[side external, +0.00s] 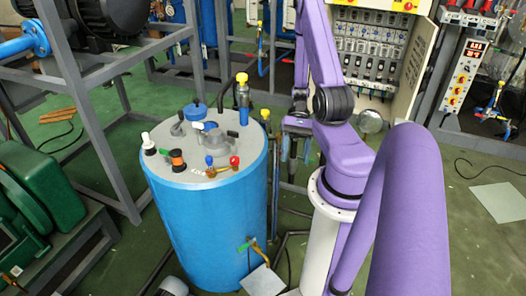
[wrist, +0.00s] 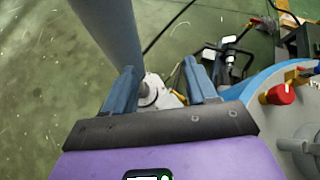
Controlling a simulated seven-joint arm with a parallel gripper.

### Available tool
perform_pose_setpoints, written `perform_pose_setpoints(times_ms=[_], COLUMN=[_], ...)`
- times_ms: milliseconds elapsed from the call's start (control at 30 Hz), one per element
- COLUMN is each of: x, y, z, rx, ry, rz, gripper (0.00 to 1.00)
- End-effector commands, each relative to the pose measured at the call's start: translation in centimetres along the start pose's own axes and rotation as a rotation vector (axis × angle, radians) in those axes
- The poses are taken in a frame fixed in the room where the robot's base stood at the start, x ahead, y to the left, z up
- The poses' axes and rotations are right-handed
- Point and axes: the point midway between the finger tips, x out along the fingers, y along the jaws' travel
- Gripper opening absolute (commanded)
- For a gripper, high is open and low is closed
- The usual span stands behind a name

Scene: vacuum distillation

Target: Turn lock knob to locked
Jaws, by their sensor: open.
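The blue tank (side external: 205,235) has a grey lid (side external: 180,180) with several knobs, and I cannot tell which one is the lock knob. A red knob (side external: 234,161) and a blue knob (side external: 209,160) sit on a brass fitting near the lid's front edge. A grey fitting (side external: 215,142) stands mid-lid. An orange-and-black knob (side external: 176,159) and a white-topped knob (side external: 148,143) are at the left. My gripper (side external: 291,146) is open, pointing down right of the tank, apart from the lid. In the wrist view my gripper (wrist: 162,88) has nothing between its blue fingers; a red knob (wrist: 281,94) shows at right.
A yellow-topped valve (side external: 242,90) rises at the lid's back edge. A grey frame (side external: 85,120) stands left of the tank. An electrical panel (side external: 372,50) is behind my arm. Green floor (side external: 480,160) is open at right, with a pale sheet (side external: 499,202) on it.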

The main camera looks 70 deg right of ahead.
Motion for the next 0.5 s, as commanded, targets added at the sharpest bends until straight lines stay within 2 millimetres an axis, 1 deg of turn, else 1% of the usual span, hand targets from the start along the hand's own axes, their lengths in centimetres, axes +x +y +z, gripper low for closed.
perform_pose_setpoints(times_ms=[500], x=[-0.9], y=[-3.2], z=[1.2], rx=[-0.254], ry=[0.087], rz=[0.301], gripper=[0.57])
